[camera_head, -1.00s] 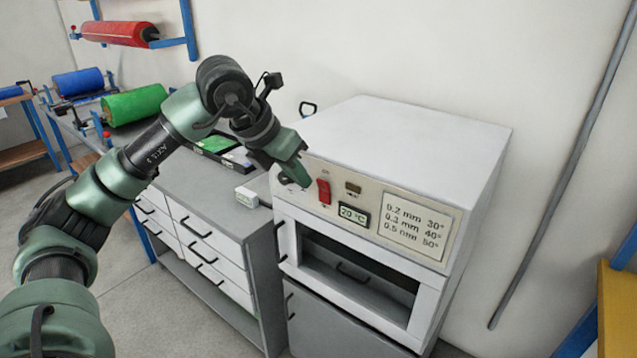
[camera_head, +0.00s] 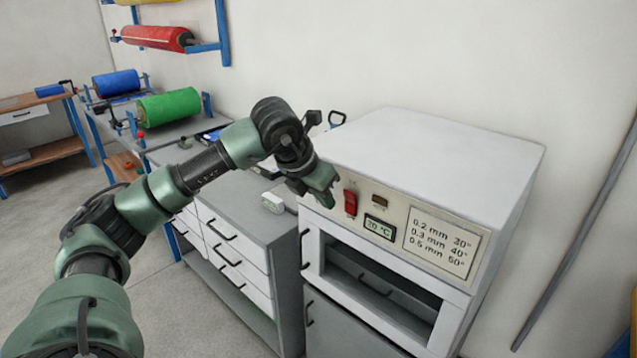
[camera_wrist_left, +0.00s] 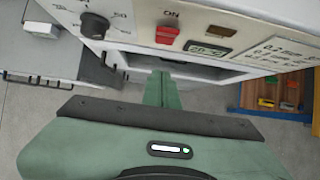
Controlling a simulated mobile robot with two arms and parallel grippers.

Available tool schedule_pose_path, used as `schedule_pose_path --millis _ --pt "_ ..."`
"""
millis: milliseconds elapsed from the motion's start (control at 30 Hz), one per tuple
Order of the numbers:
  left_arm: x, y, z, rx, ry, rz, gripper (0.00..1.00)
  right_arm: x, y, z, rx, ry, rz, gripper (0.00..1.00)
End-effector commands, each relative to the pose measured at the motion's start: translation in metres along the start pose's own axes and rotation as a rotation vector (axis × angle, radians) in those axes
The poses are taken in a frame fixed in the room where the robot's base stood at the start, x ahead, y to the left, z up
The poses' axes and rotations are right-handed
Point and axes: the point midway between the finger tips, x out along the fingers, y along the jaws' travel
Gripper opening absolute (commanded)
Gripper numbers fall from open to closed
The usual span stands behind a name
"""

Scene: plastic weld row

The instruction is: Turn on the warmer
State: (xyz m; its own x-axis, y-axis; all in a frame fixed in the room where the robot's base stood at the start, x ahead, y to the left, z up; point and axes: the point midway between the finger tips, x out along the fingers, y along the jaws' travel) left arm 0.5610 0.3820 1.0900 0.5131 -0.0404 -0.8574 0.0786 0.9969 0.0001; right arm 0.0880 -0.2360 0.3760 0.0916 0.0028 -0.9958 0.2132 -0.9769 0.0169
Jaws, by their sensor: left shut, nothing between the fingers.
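The warmer (camera_head: 440,155) is a white cabinet with a control panel above a windowed door. The panel carries a red switch (camera_head: 350,203), a small dark indicator, a display (camera_head: 379,228) reading about 20 °C, and a printed chart. In the left wrist view the red switch (camera_wrist_left: 167,35) sits under the word ON, and a black dial (camera_wrist_left: 95,25) is to its left. My left gripper (camera_head: 329,200) is shut and empty, just left of the switch in the head view. Its closed fingers (camera_wrist_left: 162,90) show below the switch in the wrist view. Contact cannot be told.
A grey bench with white drawers (camera_head: 233,245) stands left of the warmer, with a small white box (camera_head: 272,203) on top. Green (camera_head: 168,107) and red (camera_head: 157,38) rolls are further back. Bare wall is behind the warmer.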

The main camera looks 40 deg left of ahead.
Motion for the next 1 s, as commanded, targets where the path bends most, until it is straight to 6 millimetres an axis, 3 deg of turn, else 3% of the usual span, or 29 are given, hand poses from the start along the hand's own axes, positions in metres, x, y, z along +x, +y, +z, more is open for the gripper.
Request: schedule_pose_path --millis 133,200,400,833,1000 --pt "0.027 -0.001 0.003 -0.001 0.001 -0.002 0.0 -0.01 0.0 -0.001 0.0 0.0 0.0 0.0" --pt "0.025 -0.001 0.019 -0.002 -0.003 -0.004 0.0 -0.019 0.001 -0.002 0.0 0.0 0.0 0.0" --pt "0.033 0.0 0.037 -0.002 -0.001 -0.002 0.0 -0.026 0.001 -0.003 0.0 0.0 0.0 0.0" --pt "0.035 0.0 0.039 0.0 0.001 0.0 0.0 -0.027 0.001 -0.003 0.0 0.0 0.0 0.0" --pt "0.028 0.0 0.047 -0.004 0.052 -0.001 0.0 -0.047 0.001 -0.004 0.0 0.0 0.0 0.0"
